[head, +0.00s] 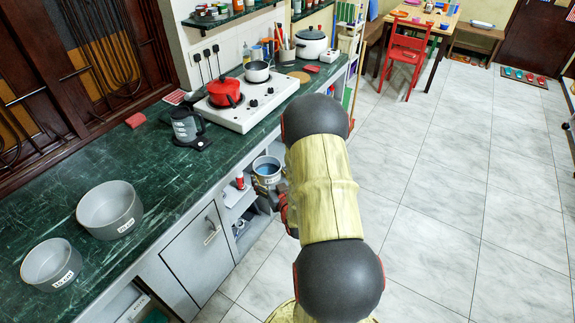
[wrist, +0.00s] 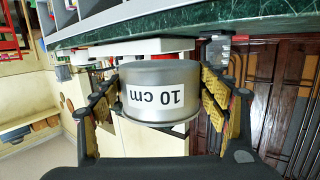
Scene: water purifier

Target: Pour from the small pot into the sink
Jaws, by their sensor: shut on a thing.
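The small pot (head: 267,163) is grey, with blue liquid inside, and is upright beside the counter's front edge, in front of the open shelves. In the wrist view the pot (wrist: 158,77) appears upside down with a "10 cm" label. My gripper (wrist: 160,90) is shut on it, with one padded finger at each side. In the head view the gripper (head: 272,187) is partly hidden behind my arm. I cannot make out a sink in either view.
Two larger grey pots (head: 109,208) (head: 51,264) stand on the green counter (head: 150,160) at left. A kettle (head: 186,125), a white hob (head: 248,100), a red pot (head: 224,92) and a saucepan (head: 257,71) stand further back.

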